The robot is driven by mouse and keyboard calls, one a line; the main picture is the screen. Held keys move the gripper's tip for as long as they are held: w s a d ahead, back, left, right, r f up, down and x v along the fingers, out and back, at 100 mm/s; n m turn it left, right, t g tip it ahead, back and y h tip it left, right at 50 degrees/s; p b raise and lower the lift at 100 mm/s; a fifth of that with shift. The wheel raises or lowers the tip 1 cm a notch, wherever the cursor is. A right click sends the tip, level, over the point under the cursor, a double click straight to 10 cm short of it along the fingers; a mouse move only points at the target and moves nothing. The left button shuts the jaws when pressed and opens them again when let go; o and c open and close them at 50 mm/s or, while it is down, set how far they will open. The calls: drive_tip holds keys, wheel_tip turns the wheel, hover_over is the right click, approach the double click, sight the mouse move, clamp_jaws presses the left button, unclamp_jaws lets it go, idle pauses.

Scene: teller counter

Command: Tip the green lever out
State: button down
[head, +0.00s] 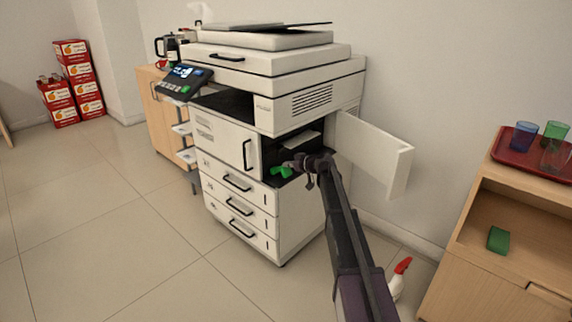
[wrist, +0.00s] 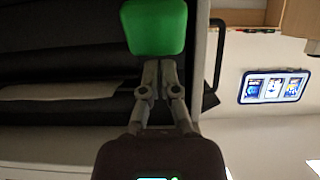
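The green lever (head: 280,172) is inside the open side bay of the white copier (head: 235,150). In the wrist view the lever's broad green end (wrist: 155,27) is at the top centre, just beyond my fingertips. My gripper (head: 300,166) reaches into the bay from the right, close beside the lever. In the wrist view my two fingers (wrist: 160,68) are together, with their tips at the lever's lower edge. I cannot tell whether they touch it. The lever's base is hidden.
The copier's side door (head: 375,155) stands open to the right of my arm. A pale sheet-like thing (wrist: 75,91) lies in the dark bay. A wooden cabinet (head: 500,250) with a red tray (head: 508,158) stands at right. A spray bottle (head: 399,280) is on the floor.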

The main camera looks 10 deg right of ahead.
drive_tip(key=shift+w+r, duration=0.1)
drive_tip(key=shift+r, duration=0.25)
drive_tip(key=shift+w+a+r+p, duration=0.15)
drive_tip(key=shift+r+p, duration=0.05)
drive_tip(key=shift+p, duration=0.2)
drive_tip(key=r+p, duration=0.1)
drive_tip(key=w+a+r+p, duration=0.1)
drive_tip(key=shift+w+r+p, duration=0.1)
drive_tip(key=shift+r+p, duration=0.2)
drive_tip(key=p+v, duration=0.3)
drive_tip(key=v, duration=0.6)
drive_tip(key=shift+s+d+f, duration=0.2)
drive_tip(key=shift+s, duration=0.15)
